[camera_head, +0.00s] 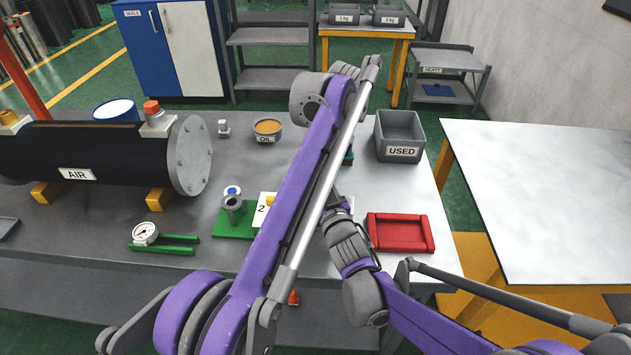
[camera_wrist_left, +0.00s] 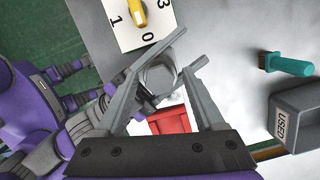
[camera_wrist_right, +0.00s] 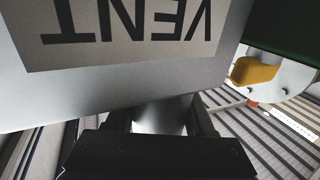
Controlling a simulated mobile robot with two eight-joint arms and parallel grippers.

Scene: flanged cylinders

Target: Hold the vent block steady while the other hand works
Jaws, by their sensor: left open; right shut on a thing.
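The vent block (camera_wrist_right: 120,88) fills the top of the right wrist view, a grey body with a pale label that reads VENT upside down. My right gripper (camera_wrist_right: 160,116) is shut on the block's narrow grey part below the label. In the head view the block and both gripper tips are hidden behind my left arm. My left gripper (camera_wrist_left: 168,72) is open, above the bench. A grey faceted part shows between and beyond its fingers in the left wrist view; I cannot tell whether it is the block or my right gripper, or whether they touch.
The selector card (camera_wrist_left: 138,22) with a yellow knob, teal brush (camera_wrist_left: 288,64), red tray (camera_head: 428,233) and USED bin (camera_head: 400,137) are close by. The black AIR tank (camera_head: 100,152), gauge (camera_head: 145,233) and oil bowl (camera_head: 267,128) are left. The white table (camera_head: 550,190) is clear.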

